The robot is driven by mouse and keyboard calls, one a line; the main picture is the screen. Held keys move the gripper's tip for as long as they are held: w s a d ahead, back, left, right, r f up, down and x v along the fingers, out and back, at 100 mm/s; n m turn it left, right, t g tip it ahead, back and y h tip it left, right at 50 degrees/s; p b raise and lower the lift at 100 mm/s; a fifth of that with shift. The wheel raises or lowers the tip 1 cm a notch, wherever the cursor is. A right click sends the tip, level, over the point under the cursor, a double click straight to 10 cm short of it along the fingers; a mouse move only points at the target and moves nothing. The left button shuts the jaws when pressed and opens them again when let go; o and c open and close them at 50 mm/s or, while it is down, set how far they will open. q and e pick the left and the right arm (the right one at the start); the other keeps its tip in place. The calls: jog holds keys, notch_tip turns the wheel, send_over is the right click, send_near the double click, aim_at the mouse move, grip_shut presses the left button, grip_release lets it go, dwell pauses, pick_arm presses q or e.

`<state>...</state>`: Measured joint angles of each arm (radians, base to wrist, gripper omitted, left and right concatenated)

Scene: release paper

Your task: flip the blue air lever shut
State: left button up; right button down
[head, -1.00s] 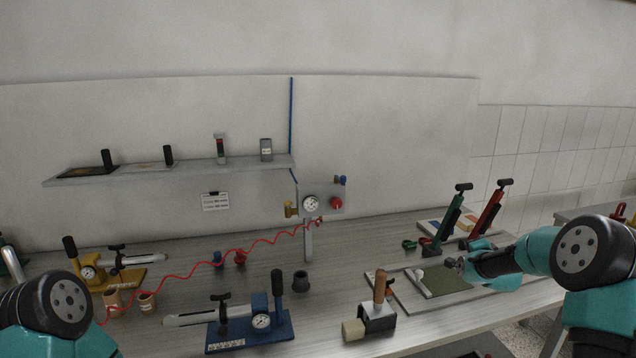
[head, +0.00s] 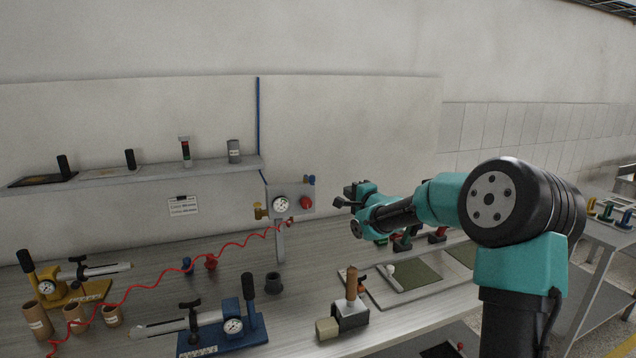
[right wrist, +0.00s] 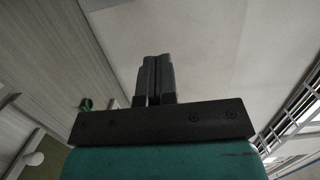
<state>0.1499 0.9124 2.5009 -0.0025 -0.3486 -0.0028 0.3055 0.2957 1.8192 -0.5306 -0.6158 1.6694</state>
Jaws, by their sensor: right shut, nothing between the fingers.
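The blue air lever (head: 310,180) sits at the top right corner of the grey air panel (head: 270,206) on the wall, beside a round gauge (head: 281,204) and a red knob (head: 306,202). It is small here, so its exact position is hard to tell. My right gripper (head: 340,202) is raised to the right of the panel, a short way from the lever and apart from it in the picture. In the right wrist view its fingers (right wrist: 155,80) are together and empty, with pale wall beyond. My left gripper is not in view.
A red coiled hose (head: 190,266) runs from the panel post down to the left. A shelf (head: 140,172) is on the wall left of the panel.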

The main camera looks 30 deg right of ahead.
jog(key=shift+w, duration=0.15)
jog(key=w+a, duration=0.2)
jog(key=w, duration=1)
jog(key=shift+w+a, duration=0.3)
jog(key=shift+a, duration=0.05)
